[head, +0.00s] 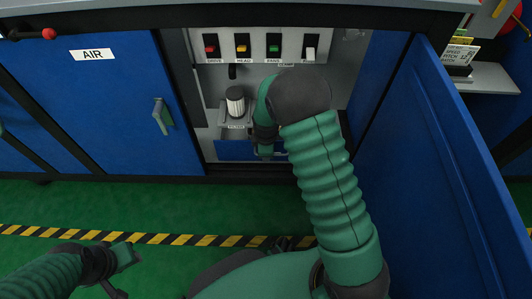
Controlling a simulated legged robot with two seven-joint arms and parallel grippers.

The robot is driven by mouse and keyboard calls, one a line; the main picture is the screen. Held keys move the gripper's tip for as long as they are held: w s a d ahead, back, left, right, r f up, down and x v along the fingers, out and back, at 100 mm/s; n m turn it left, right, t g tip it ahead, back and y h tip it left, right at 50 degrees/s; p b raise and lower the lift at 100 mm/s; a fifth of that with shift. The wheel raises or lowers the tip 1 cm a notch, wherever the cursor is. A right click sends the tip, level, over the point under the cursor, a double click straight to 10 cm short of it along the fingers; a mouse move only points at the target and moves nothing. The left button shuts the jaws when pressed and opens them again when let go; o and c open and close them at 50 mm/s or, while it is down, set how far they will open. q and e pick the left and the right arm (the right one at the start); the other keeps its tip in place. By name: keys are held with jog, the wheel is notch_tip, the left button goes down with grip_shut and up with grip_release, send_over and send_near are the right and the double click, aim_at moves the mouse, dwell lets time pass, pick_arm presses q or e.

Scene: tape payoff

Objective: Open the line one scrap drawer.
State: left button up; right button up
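A low blue drawer front (233,150) sits at the bottom of the open cabinet bay. I cannot read a label naming it as the line one scrap drawer, and its right part is partly behind my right arm. My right arm reaches into the bay, and my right gripper (265,152) points down at the drawer front. Its fingers are mostly hidden, so I cannot tell whether they touch or grip it. My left gripper (125,262) is low at the left over the green floor, away from the cabinet; its fingers are unclear.
A blue door (430,160) stands open on the right, close to my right arm. A ribbed white canister (235,100) stands on a small shelf above the drawer. Coloured switches (242,45) line the bay's top. A closed door marked AIR (105,100) is on the left.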

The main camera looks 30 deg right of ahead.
grip_shut()
dwell(1.3)
